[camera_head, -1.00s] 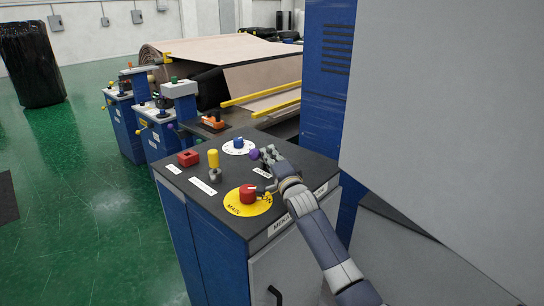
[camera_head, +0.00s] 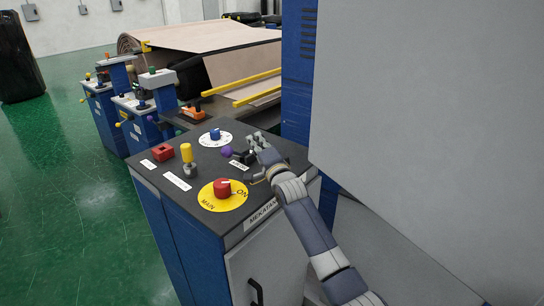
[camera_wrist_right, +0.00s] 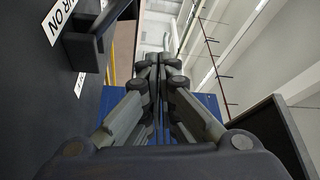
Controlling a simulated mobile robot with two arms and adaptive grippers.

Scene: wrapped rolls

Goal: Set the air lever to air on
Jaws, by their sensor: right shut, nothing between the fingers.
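The air lever, with a purple ball knob (camera_head: 227,151) and a dark base, sits on the top of the blue control cabinet (camera_head: 190,235), behind a small white label. In the right wrist view a label reading "AIR ON" (camera_wrist_right: 60,20) shows at the upper left, beside a dark bracket-like part (camera_wrist_right: 88,48). My right gripper (camera_head: 257,141) is shut and empty, just right of the lever and apart from the purple knob. Its closed fingers (camera_wrist_right: 160,62) point away in the right wrist view. My left gripper is out of view.
The cabinet top also carries a red MAIN switch (camera_head: 222,187) on a yellow disc, a yellow-topped lever (camera_head: 187,153), a red block (camera_head: 162,152) and a blue knob (camera_head: 215,134) on a white dial. A large grey panel (camera_head: 415,120) stands close on the right.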

